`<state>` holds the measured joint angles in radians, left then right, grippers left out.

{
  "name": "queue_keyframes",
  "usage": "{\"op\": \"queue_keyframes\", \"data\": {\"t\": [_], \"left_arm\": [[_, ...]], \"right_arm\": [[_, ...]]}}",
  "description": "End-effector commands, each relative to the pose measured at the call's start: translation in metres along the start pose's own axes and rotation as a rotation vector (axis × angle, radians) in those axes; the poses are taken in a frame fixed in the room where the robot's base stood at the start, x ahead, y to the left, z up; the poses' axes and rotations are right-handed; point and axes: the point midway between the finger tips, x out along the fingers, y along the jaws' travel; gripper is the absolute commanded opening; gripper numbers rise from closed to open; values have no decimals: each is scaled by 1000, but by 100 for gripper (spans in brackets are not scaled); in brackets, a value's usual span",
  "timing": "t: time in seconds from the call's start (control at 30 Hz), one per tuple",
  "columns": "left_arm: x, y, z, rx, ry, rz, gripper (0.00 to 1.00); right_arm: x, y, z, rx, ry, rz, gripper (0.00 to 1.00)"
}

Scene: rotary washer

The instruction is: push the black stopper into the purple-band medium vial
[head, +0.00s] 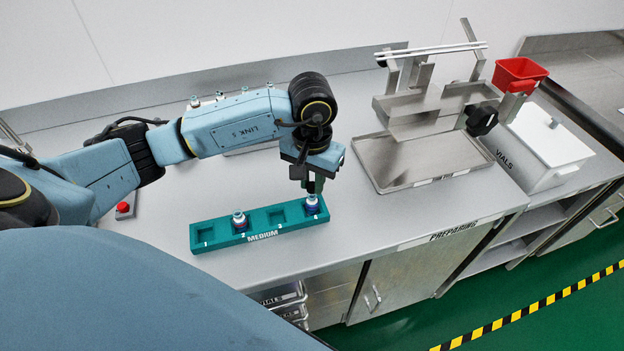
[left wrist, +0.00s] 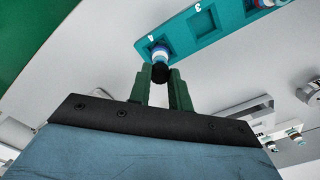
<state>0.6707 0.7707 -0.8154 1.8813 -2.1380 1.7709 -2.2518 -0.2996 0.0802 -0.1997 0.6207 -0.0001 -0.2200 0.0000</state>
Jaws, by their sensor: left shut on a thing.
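The teal MEDIUM rack (head: 226,234) stands on the bench with numbered slots. A vial with a blue-purple band (head: 312,204) stands in slot 4; it also shows in the left wrist view (left wrist: 160,53). My left gripper (head: 315,187) points down over slot 4. In the left wrist view its green fingers (left wrist: 160,76) are shut on the black stopper (left wrist: 160,73). The stopper is at the vial's mouth; I cannot tell how deep it sits. In the head view the fingers hide the stopper. My right gripper is not in view.
Another banded vial (head: 240,221) stands in slot 2; slots 1 and 3 look empty. A metal tray with a stand (head: 425,165), a white VIALS box (head: 537,150) and a red bin (head: 519,73) are to the right. A red button (head: 124,209) is at left.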

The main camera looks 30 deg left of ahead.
Motion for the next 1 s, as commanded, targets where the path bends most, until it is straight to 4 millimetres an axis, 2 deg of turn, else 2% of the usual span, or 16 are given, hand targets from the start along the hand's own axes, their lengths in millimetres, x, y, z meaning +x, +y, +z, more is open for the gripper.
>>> {"op": "queue_keyframes", "data": {"t": [1.0], "left_arm": [[0,0,1,0,0,0,0]], "right_arm": [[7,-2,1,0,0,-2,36]]}}
